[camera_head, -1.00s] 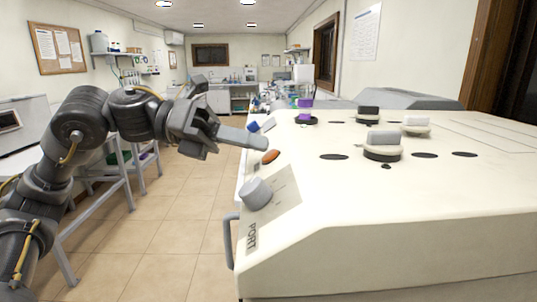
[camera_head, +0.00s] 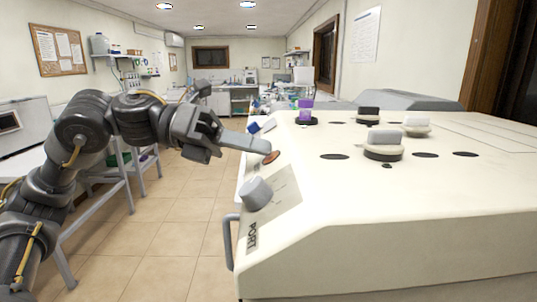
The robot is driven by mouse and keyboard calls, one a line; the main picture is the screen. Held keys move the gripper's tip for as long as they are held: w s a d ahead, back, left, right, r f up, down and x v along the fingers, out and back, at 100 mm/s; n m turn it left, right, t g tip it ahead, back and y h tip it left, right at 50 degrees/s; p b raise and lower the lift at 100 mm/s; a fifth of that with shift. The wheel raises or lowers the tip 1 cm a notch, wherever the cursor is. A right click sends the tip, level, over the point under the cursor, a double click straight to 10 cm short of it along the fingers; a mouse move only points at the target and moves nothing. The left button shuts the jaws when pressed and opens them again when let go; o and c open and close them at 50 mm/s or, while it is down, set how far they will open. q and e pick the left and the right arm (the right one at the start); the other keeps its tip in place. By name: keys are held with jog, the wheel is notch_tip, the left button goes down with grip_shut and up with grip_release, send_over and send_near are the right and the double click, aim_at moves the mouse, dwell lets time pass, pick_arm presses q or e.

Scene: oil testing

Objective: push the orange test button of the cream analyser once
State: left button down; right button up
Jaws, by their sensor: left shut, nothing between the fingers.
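The cream analyser (camera_head: 400,215) fills the right side of the head view. Its orange test button (camera_head: 271,157) sits on the sloped left edge of the top, behind the grey knob (camera_head: 256,193). My left gripper (camera_head: 268,146) comes in from the left and is shut and empty. Its fingertips are at the upper edge of the button and overlap it in the picture; I cannot tell whether they touch or press it. My right gripper is not in view.
A purple-capped item (camera_head: 305,110) and several dark and white caps (camera_head: 384,146) stand on the analyser's top. A blue-and-white object (camera_head: 261,125) is beyond my gripper. A grey handle (camera_head: 230,240) sticks out at the analyser's front left.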

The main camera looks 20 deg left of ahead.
pick_arm(q)
jog(key=shift+r, duration=0.1)
jog(key=shift+s+a+r+p, duration=0.25)
jog(key=shift+a+r+p, duration=0.15)
jog(key=shift+r, duration=0.2)
jog(key=a+r+p, duration=0.1)
jog(key=r, duration=0.1)
jog(key=s+a+r+p, duration=0.1)
jog(key=r, duration=0.1)
jog(key=shift+s+a+p, duration=0.1)
jog(key=shift+a+p, duration=0.2)
jog(key=shift+p, duration=0.05)
dwell(0.9)
